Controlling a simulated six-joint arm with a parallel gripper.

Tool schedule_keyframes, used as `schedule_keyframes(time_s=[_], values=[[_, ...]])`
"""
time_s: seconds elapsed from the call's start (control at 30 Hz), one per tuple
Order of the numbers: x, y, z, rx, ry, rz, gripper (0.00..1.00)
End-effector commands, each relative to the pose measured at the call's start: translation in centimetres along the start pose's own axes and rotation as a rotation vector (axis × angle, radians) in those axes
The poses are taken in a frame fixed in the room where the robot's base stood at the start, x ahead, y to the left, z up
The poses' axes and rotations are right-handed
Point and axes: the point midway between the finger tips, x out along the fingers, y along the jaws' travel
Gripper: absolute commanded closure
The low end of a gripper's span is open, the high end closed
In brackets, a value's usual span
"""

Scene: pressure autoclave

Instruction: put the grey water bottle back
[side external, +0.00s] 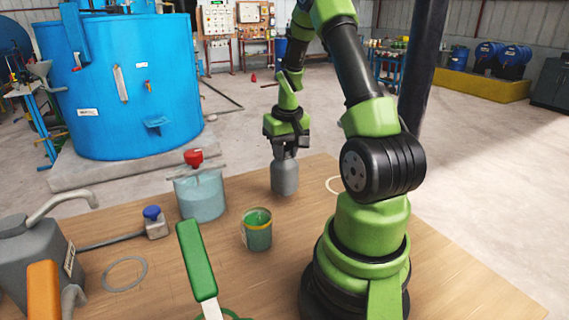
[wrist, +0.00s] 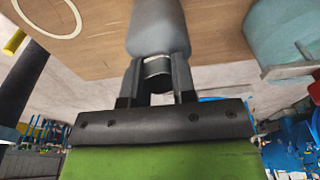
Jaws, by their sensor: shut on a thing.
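The grey water bottle (side external: 285,177) is upright at the far edge of the wooden table in the side view. My gripper (side external: 285,151) is above it, pointing down, with its fingers shut on the bottle's neck. In the wrist view the bottle (wrist: 158,30) extends out from between the two fingers of my gripper (wrist: 158,75). I cannot tell for certain whether its base touches the table.
A clear blue container with a red valve (side external: 200,195) stands left of the bottle, and a green cup (side external: 257,232) stands nearer. A pale ring (side external: 333,186) lies on the table (side external: 230,275) to the right. A grey jug (side external: 35,260) is at the left.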

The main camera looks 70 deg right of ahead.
Motion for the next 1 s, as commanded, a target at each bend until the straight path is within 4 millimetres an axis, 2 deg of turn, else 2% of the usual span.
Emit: schedule_keyframes(time_s=[0.1, 0.2, 0.6, 0.63, 0.7, 0.73, 1.0], values=[[2.0, 0.0, 0.3, -0.001, -0.005, -0.001, 1.00], [2.8, 0.0, 0.4, 0.001, -0.003, -0.001, 1.00], [3.2, 0.0, 0.4, 0.000, -0.001, 0.000, 1.00], [3.2, 0.0, 0.4, 0.000, 0.000, 0.000, 0.68], [3.2, 0.0, 0.4, 0.000, 0.000, 0.000, 0.52], [3.2, 0.0, 0.4, 0.000, 0.000, 0.000, 0.49], [3.1, 0.0, 0.4, 0.000, 0.000, 0.000, 0.49]])
